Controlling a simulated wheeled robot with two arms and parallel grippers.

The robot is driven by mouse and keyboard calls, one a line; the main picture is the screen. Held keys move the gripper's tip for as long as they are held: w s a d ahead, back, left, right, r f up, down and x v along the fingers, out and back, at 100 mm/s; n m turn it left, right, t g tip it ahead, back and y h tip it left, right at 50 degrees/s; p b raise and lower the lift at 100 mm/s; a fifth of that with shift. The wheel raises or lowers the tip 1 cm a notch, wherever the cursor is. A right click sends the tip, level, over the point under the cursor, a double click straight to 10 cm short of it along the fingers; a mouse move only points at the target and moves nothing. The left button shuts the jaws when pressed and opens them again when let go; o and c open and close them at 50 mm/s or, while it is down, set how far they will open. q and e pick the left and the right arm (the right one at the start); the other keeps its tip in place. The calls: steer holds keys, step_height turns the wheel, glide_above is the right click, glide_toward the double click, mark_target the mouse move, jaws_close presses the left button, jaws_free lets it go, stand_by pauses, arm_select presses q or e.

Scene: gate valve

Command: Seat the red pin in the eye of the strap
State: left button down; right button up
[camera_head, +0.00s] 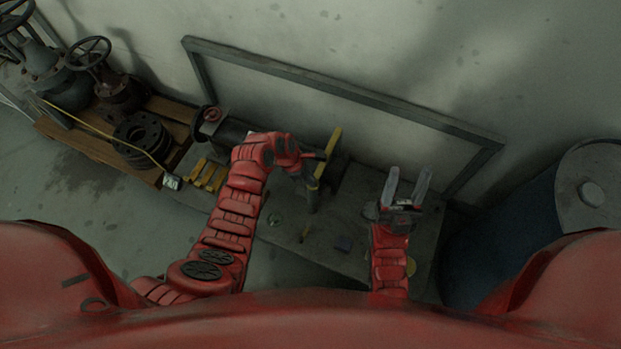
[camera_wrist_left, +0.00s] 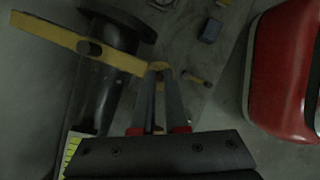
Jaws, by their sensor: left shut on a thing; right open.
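A small orange-yellow piece (camera_head: 305,235) and a dark blue block (camera_head: 343,243) lie on the grey bench (camera_head: 290,240). Yellow bars (camera_head: 208,175) lie at its left. Old valves (camera_head: 90,70) stand further left; a dark blue drum (camera_head: 590,190) stands right. A framed wall is behind.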

arm_select(q)
steer(key=shift+f, duration=0.1)
steer(key=c, duration=0.9)
jaws_free()
steer(key=shift+c, duration=0.2)
steer(key=p+v, duration=0.2)
steer(key=v, duration=1)
steer(key=shift+p, duration=0.35)
